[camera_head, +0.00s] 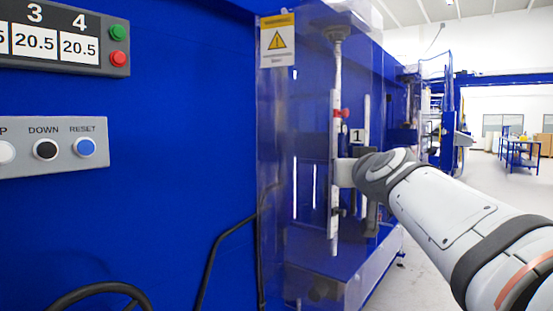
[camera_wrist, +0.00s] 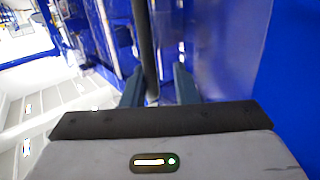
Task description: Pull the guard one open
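The guard (camera_head: 310,90) is a clear panel on the blue machine, with a yellow warning label (camera_head: 277,40) at its upper left. A small sign reading 1 (camera_head: 357,136) shows behind or beside it. My gripper (camera_wrist: 159,85) is at the guard's right side, where my arm partly hides it in the head view. In the wrist view a dark upright bar (camera_wrist: 144,35), apparently the guard handle, runs between my two fingers. The fingers stand apart, with a visible gap on the bar's right; contact on its left is unclear.
A control panel with UP, DOWN and RESET buttons (camera_head: 85,147) and a display (camera_head: 60,42) are on the blue wall at left. A dark handwheel (camera_head: 100,290) is at lower left. Open floor (camera_head: 500,190) lies to the right, with a blue table (camera_head: 520,150) far back.

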